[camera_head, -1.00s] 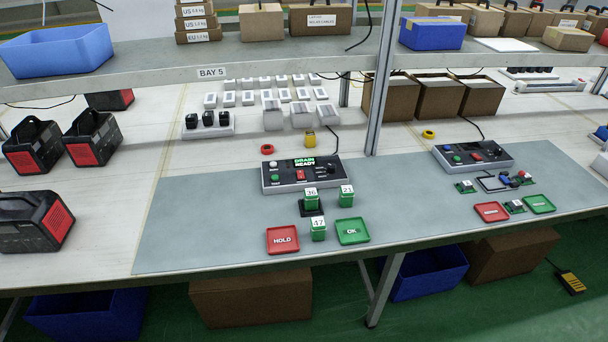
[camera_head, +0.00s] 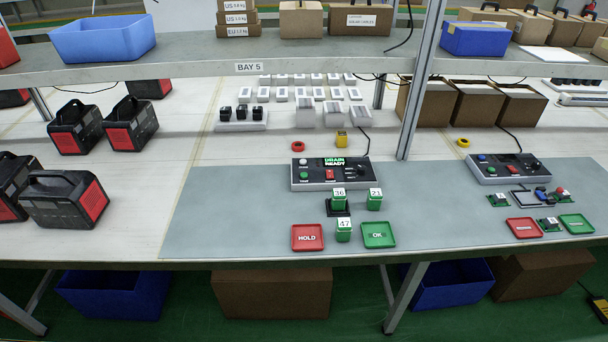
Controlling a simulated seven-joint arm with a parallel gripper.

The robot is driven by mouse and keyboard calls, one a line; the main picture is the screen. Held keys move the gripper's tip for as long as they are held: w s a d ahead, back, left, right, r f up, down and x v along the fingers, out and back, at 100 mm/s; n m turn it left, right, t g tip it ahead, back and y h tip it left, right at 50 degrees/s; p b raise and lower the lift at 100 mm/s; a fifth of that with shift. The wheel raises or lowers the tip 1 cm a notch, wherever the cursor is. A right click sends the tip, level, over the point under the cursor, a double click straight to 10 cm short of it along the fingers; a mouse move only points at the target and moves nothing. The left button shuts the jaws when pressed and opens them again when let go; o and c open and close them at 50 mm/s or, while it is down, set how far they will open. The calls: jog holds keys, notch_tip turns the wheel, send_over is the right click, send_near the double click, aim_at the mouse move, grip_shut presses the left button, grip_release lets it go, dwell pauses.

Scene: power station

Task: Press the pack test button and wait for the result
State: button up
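A grey and black test box (camera_head: 331,173) stands on the grey mat under the shelf post, its small screen (camera_head: 334,161) reading "DRAIN READY" in green. Its panel carries a white button (camera_head: 303,162), a green button (camera_head: 304,175), a red switch (camera_head: 330,174) and a dark knob; I cannot tell which is the pack test button. In front are green packs numbered 36 (camera_head: 339,202), 21 (camera_head: 375,202) and 47 (camera_head: 344,236); pack 36 sits in a black holder. A red HOLD tray (camera_head: 307,237) and green OK tray (camera_head: 379,235) lie at the mat's front. My gripper is not in view.
A second test box (camera_head: 503,167) with small boards and trays stands to the right. Black and red power units (camera_head: 65,198) stand left. The mat's left part is clear.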

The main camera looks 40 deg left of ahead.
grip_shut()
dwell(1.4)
